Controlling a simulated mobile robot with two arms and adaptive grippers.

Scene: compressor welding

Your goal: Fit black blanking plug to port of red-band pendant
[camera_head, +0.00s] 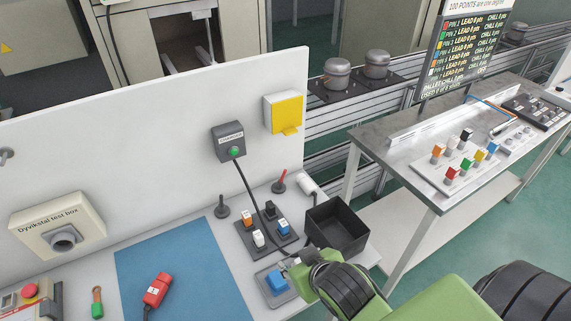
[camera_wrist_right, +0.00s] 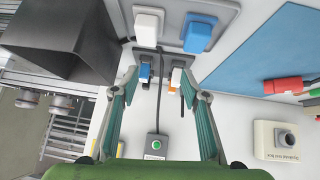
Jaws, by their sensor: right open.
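The red pendant (camera_head: 157,289) with a white label lies on the blue mat (camera_head: 190,270); I cannot make out its port. It also shows at the right of the right wrist view (camera_wrist_right: 284,88). A small black plug (camera_head: 270,209), which looks like the blanking plug, stands in the dark holder plate among orange, white and blue plugs. My right gripper (camera_head: 292,262) is at the bench's front right, partly hidden by its own arm. My left gripper is out of view.
A black open bin (camera_head: 337,228) stands right of the holder plate. A grey tray with a blue block (camera_head: 278,283) lies near my right gripper. A dark cable (camera_head: 244,185) hangs from the green-button box (camera_head: 229,142) towards the holder. The blue mat is mostly bare.

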